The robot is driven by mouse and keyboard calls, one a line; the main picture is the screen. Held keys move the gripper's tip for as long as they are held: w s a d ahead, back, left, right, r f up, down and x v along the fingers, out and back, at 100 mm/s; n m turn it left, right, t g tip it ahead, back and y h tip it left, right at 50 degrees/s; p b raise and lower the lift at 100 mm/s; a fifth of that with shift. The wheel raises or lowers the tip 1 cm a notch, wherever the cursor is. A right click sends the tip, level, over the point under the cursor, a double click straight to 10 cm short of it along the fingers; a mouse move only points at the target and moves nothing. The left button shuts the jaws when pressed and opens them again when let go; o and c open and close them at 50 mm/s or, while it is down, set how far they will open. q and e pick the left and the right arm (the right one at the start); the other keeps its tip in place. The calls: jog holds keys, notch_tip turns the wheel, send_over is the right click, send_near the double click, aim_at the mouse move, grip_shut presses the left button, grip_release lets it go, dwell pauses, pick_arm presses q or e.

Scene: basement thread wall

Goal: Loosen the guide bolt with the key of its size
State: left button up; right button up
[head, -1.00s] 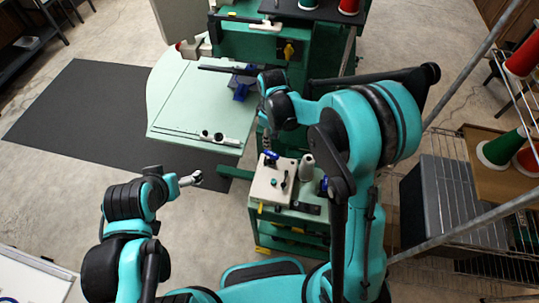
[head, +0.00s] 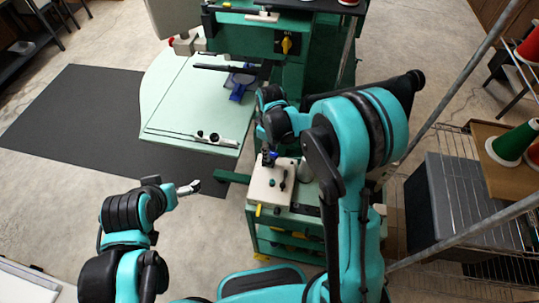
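A pale block (head: 264,191) sits on the green trolley, with several small dark and coloured parts standing in it. I cannot tell a key's size from here. A blue part (head: 268,160) shows at the block's far left corner. My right gripper (head: 267,151) points down just above or at this blue part, mostly hidden under its own wrist; whether it is shut on it I cannot tell. My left gripper (head: 190,188) hangs over the floor, left of the trolley, away from everything; its fingers are too small to read. The guide bolt cannot be made out.
The green machine (head: 240,35) with a pale table (head: 190,90) stands behind the trolley (head: 265,222). A blue fitting (head: 240,82) and a dark rail (head: 190,136) are on that table. A wire rack (head: 450,140) and grey box (head: 455,195) stand right. A dark mat (head: 80,115) lies left.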

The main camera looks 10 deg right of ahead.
grip_shut()
jog(key=shift+r, duration=0.1)
jog(key=shift+r+p, duration=1.95)
jog(key=shift+r, duration=1.05)
